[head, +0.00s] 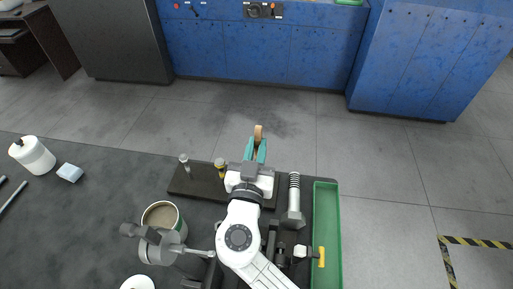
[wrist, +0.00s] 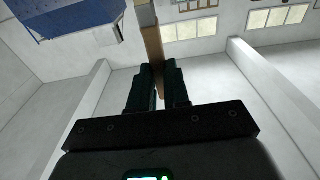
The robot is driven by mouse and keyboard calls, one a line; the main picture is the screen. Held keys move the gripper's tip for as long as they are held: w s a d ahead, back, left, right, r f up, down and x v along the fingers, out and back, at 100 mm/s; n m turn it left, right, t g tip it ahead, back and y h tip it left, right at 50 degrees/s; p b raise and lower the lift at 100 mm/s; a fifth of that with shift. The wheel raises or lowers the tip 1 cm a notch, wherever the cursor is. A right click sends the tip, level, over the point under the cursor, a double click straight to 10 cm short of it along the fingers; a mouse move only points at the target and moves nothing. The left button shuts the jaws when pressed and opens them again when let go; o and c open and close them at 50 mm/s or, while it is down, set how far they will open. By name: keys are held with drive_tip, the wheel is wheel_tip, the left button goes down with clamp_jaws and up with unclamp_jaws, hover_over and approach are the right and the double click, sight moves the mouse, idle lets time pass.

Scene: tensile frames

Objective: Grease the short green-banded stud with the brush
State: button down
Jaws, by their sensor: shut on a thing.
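My gripper (head: 256,150) is shut on a brush with a tan wooden handle (head: 258,132), held above the work table's far edge. In the wrist view the brush handle (wrist: 153,50) stands between the dark fingers of my gripper (wrist: 160,72). A dark rack (head: 203,187) lies below and left of the gripper. It holds a pale grey stud (head: 184,160) and a yellow-banded stud (head: 219,164). I cannot make out a green-banded stud; my arm hides part of the rack. An open tin (head: 162,214) with a brownish filling stands left of my arm.
A ribbed metal column (head: 294,190) stands close right of my arm. Beyond it is a green tray (head: 327,225) along the table's right edge. A white bottle (head: 32,154) and a pale blue block (head: 70,172) stand at the left. Blue cabinets (head: 270,45) stand across open floor.

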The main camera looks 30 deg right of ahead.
sight(255, 133)
drive_tip(key=shift+f+b, duration=0.5)
drive_tip(key=shift+b, duration=0.55)
idle(2.7)
drive_tip(key=shift+s+d+b, duration=0.15)
drive_tip(key=shift+d+b, duration=0.1)
drive_tip(key=shift+b, duration=0.25)
drive_tip(key=shift+w+a+b, duration=0.25)
drive_tip(key=shift+a+b, duration=0.1)
drive_tip(key=shift+b, duration=0.2)
drive_tip(key=shift+a, duration=0.1)
idle(0.4)
drive_tip(key=shift+r+p, duration=0.6)
drive_tip(key=shift+r, duration=1)
wheel_tip(255, 133, up, 3)
drive_tip(key=shift+r+p, duration=0.1)
drive_tip(key=shift+p, duration=0.45)
